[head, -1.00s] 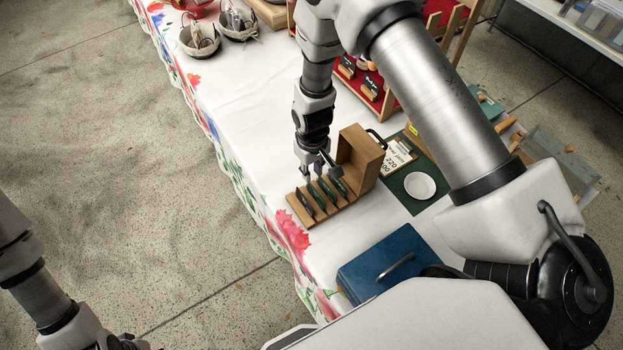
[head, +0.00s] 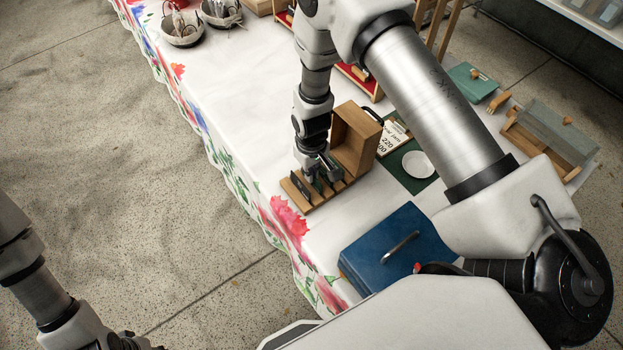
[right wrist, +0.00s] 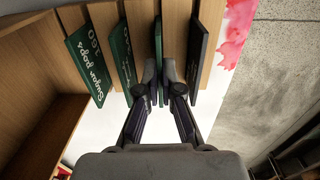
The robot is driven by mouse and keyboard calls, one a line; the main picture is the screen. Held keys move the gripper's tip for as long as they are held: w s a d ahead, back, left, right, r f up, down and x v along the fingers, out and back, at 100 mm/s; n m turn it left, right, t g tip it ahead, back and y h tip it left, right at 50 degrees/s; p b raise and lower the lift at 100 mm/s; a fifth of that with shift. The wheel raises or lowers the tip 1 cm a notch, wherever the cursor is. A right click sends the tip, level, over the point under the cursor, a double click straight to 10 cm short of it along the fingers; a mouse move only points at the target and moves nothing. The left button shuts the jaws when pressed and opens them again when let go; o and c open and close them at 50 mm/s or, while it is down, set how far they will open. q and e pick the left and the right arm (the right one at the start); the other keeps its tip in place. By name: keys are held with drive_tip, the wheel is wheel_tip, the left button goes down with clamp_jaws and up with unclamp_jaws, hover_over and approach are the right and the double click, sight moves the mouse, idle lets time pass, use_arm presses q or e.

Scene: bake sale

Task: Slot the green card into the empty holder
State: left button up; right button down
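A wooden slotted rack (head: 309,201) stands near the table's left edge, with a taller wooden box part behind it. My right gripper (head: 318,180) is down over it. In the right wrist view, its fingers (right wrist: 160,76) are close together on either side of a thin green card (right wrist: 158,48), seen edge-on, and look shut on it. Left of it are another green card (right wrist: 122,62) and a green card with white writing (right wrist: 90,62). A dark card (right wrist: 197,52) is on the right. The card's lower edge and slot are hidden. My left gripper (head: 128,343) is at the bottom left edge, mostly cut off.
A blue box (head: 385,248) with a handle stands in front of the rack. A white plate (head: 418,165) on a green mat and a price board (head: 394,138) are to its right. Bowls (head: 182,28) stand far back.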

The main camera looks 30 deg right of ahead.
drive_tip(key=shift+s+r, duration=0.1)
drive_tip(key=shift+r, duration=0.05)
drive_tip(key=shift+r+p, duration=1.9)
drive_tip(key=shift+r, duration=0.5)
